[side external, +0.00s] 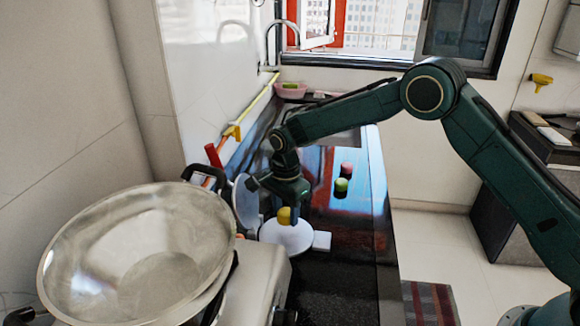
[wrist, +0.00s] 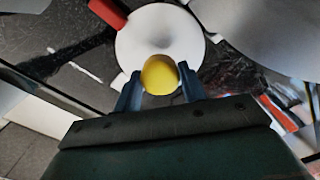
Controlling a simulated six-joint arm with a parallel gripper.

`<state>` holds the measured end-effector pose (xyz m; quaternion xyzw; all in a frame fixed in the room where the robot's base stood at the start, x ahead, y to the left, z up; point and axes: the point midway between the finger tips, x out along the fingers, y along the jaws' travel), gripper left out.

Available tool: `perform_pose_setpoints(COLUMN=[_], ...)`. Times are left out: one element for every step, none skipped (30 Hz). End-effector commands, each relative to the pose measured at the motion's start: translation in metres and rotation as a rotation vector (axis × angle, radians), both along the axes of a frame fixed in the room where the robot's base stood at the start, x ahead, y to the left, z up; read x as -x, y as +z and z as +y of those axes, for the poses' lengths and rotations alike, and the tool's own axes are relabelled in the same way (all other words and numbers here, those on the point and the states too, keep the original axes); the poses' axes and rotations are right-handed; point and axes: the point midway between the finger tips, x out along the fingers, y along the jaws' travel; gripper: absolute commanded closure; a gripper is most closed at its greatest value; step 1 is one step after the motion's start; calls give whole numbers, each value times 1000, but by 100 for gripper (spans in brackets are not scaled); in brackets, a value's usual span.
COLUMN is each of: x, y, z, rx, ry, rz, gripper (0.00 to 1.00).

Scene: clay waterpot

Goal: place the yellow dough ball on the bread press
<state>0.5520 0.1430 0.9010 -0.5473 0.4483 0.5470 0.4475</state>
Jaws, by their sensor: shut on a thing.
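The yellow dough ball (side external: 284,216) is between the fingers of my gripper (side external: 285,208), which points down and is shut on it. In the wrist view the ball (wrist: 160,74) sits between the two blue-grey fingertips (wrist: 161,88). The bread press shows as a round white plate (side external: 287,237) on the dark counter, with a round upright lid (side external: 246,201) at its left. The ball is over the plate; in the wrist view it overlaps the near edge of the white plate (wrist: 160,33). I cannot tell whether it touches the plate.
A pink ball (side external: 347,168) and a green ball (side external: 341,185) lie on the counter to the right, behind the press. A large metal bowl (side external: 140,255) stands at the front left. The counter between the green ball and the press looks mostly clear.

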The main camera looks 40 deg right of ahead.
Motion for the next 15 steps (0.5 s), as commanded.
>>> perform_pose_setpoints(x=[0, 0, 0, 0, 0, 0, 1, 1, 1, 1, 1, 1, 1, 1, 0], y=[0, 0, -2, -3, -5, -9, -12, -15, -20, -24, -27, -32, -35, -37, -40], z=[0, 0, 0, 0, 0, 0, 0, 0, 0, 0, 0, 0, 0, 0, 0], rx=[0, 0, 0, 0, 0, 0, 0, 1, 1, 1, 0, 1, 1, 1, 0], ry=[0, 0, 0, 0, 0, 0, 0, 0, 0, 0, 0, 0, 0, 0, 0], rz=[0, 0, 0, 1, 1, 1, 2, 3, 4, 3, 2, 3, 3, 3, 1], gripper=[81, 81, 81, 81, 81, 81, 81, 81, 81, 81, 81, 81, 81, 81, 81])
